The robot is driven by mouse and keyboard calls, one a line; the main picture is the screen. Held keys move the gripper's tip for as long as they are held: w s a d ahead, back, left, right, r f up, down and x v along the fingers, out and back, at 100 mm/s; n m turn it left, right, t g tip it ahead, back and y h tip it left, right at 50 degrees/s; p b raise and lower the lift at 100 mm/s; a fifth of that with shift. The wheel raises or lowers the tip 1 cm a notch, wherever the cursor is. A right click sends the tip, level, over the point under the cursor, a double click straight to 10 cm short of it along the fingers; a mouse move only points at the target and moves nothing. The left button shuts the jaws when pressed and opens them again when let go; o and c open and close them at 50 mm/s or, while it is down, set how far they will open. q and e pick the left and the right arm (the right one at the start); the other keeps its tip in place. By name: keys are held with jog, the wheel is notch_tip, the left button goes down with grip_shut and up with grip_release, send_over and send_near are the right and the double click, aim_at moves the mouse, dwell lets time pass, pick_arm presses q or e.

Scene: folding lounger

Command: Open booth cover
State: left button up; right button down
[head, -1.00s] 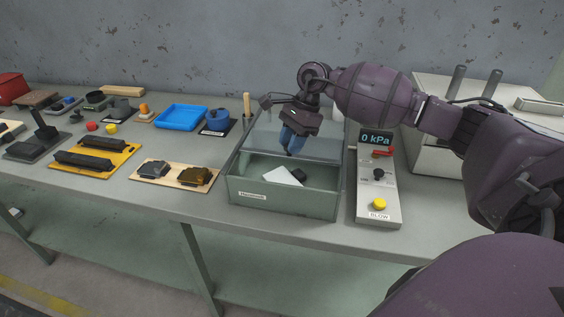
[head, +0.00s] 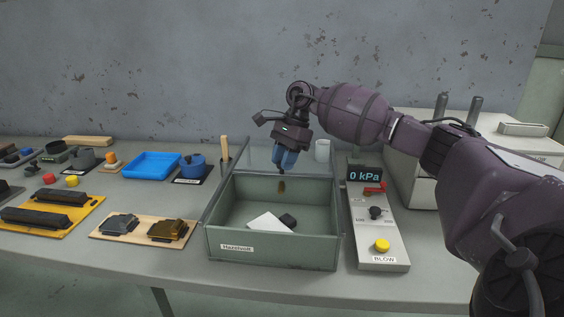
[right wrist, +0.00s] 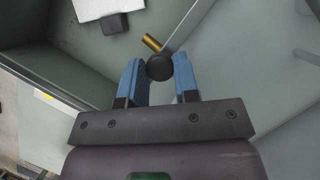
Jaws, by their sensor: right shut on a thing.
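The booth is an open-fronted-looking grey-green box (head: 315,252) with a label on its front, and its interior shows from above. A clear pale panel, its cover (head: 255,158), shows at the back of the box; its exact tilt is hard to tell. My right gripper (head: 281,168) points down at the box's back edge. In the right wrist view its blue fingers (right wrist: 159,82) are shut on a round black knob (right wrist: 160,67). A small brass piece (head: 282,187) shows just below the fingers. My left gripper is out of view.
Inside the box lie a white card (head: 268,223) and a black block (head: 288,220). A control panel (head: 378,235) reading 0 kPa stands close on the right. A wooden-handled tool (head: 225,150), a blue tray (head: 151,165) and mounted parts (head: 120,224) are on the left.

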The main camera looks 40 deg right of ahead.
jog(key=c, duration=0.8)
grip_release()
jog(key=shift+c, duration=0.2)
jog(key=v, duration=1.1)
